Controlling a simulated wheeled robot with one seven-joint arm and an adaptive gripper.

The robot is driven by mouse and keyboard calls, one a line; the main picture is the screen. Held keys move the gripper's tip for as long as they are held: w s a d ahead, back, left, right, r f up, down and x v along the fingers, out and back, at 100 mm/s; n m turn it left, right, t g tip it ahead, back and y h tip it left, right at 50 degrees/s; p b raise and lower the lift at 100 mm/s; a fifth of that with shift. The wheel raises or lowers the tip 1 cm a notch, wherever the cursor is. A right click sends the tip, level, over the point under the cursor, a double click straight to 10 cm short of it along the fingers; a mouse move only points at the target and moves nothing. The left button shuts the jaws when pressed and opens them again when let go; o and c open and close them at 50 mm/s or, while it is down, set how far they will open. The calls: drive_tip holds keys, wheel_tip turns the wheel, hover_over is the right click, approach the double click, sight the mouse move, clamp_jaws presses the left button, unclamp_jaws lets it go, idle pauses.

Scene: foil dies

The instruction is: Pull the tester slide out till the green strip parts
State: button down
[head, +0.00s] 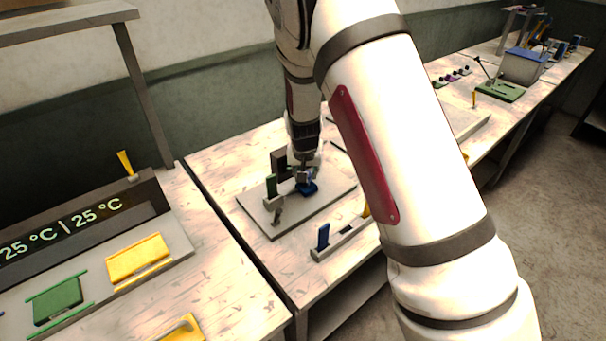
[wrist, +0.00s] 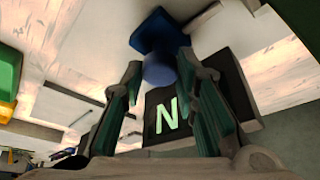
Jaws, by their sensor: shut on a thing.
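The tester stands on a grey base plate (head: 258,218) on the middle bench in the head view. My gripper (head: 306,176) points down over it. In the wrist view my gripper (wrist: 160,70) has its two fingers on either side of a round blue knob (wrist: 160,72), shut on it. The knob joins a wider blue piece (wrist: 157,32), which also shows under my gripper in the head view (head: 309,189).
A dark box with a lit N (wrist: 167,116) is close behind my fingers in the wrist view. A grey rack with a blue piece (head: 323,236) stands at the bench's front. A left bench holds a temperature display (head: 65,228) and yellow and green plates. My arm hides the bench's right part.

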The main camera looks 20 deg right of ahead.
drive_tip(key=d, duration=0.2)
drive_tip(key=w+d+b, duration=0.1)
drive_tip(key=d, duration=0.1)
drive_tip(key=w+d+b, duration=0.1)
drive_tip(key=shift+w+d, duration=0.25)
drive_tip(key=shift+d, duration=0.15)
drive_tip(key=c, duration=1.3)
unclamp_jaws()
drive_tip(key=v, duration=1.2)
drive_tip(key=shift+s, duration=0.15)
